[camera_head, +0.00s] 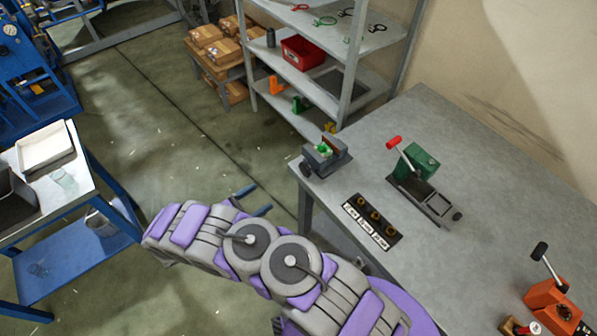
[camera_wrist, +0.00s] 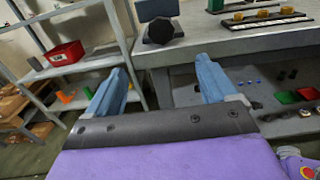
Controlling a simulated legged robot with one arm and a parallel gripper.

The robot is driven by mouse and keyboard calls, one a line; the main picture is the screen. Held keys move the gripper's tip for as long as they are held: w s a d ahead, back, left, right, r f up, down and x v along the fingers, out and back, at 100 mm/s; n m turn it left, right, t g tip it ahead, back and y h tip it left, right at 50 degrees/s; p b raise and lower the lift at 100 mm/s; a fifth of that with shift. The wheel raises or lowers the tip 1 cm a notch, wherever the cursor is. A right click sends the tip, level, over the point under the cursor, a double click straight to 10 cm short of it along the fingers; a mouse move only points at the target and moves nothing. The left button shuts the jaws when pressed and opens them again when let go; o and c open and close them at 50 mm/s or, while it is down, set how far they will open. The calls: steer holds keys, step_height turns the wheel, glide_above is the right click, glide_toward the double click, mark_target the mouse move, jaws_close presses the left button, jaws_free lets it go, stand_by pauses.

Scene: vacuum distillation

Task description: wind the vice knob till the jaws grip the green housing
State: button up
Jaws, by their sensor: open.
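The vice (camera_head: 324,156) stands at the near left corner of the grey workbench. The green housing (camera_head: 323,149) sits between its jaws; whether the jaws touch it I cannot tell. The dark vice knob (camera_head: 306,169) faces left, toward the bench edge. In the wrist view the knob (camera_wrist: 160,30) is a black lobed shape at top centre, with the vice body (camera_wrist: 157,9) behind it; the housing is not seen there. My gripper (camera_head: 254,200) is open and empty, left of the bench. Its blue fingers (camera_wrist: 160,85) are spread wide, below and short of the knob.
A green device with a red-handled lever (camera_head: 414,168) and a labelled strip with brass pieces (camera_head: 371,220) stand on the workbench (camera_head: 480,170). An orange device (camera_head: 556,306) is at the right. A shelf rack (camera_head: 340,70) stands behind.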

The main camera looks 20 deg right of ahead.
mark_target(304, 170)
steer(key=b+x, duration=0.1)
steer(key=x, duration=1.6)
steer(key=shift+d, duration=0.2)
steer(key=shift+r, duration=0.1)
steer(key=c, duration=1)
steer(key=shift+m, duration=0.4)
steer(key=m+b, duration=0.1)
steer(key=m, duration=0.3)
steer(key=shift+m+b, duration=0.3)
steer(key=shift+m, duration=0.3)
